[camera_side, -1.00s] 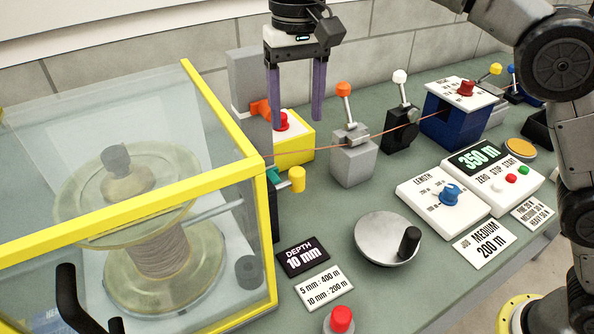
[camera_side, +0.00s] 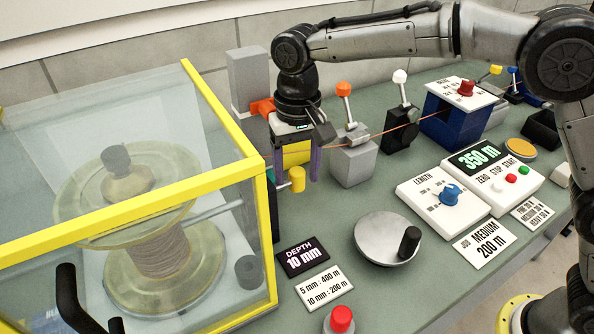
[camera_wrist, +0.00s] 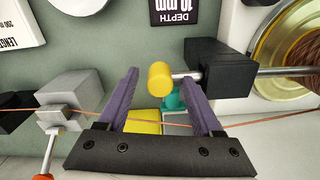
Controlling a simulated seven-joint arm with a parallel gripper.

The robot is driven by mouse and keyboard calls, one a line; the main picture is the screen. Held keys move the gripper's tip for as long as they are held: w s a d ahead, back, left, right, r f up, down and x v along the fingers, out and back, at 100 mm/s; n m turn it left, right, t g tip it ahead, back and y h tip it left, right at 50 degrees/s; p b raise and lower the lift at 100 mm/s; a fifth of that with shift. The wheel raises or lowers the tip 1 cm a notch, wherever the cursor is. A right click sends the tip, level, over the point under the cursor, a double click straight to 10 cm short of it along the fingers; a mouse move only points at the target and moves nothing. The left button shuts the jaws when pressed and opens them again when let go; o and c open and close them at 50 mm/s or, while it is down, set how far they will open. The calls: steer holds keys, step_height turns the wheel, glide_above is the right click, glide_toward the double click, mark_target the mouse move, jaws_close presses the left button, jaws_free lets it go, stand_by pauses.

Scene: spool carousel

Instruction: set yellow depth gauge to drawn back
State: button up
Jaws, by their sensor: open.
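The yellow depth gauge knob (camera_side: 297,178) is a short cylinder at the right side of the spool case. In the wrist view the yellow knob (camera_wrist: 160,78) sits on the end of a metal rod that comes out of a black block (camera_wrist: 222,66). My gripper (camera_side: 296,173) is low over the bench with its purple fingers pointing down. In the wrist view my gripper (camera_wrist: 159,84) is open, with the knob showing between its fingertips. I cannot tell whether either finger touches it. The black depth sign (camera_side: 303,257) reads 10 mm.
The yellow-framed case (camera_side: 262,215) with the spool stands close left. A teal part (camera_wrist: 172,101) is beside the knob. A copper wire (camera_wrist: 262,118) crosses under the fingers. The orange-knobbed lever block (camera_side: 352,163) is close right. A crank disc (camera_side: 375,235) stands in front.

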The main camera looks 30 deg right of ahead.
jaws_close()
stand_by(0.3)
stand_by(1.1)
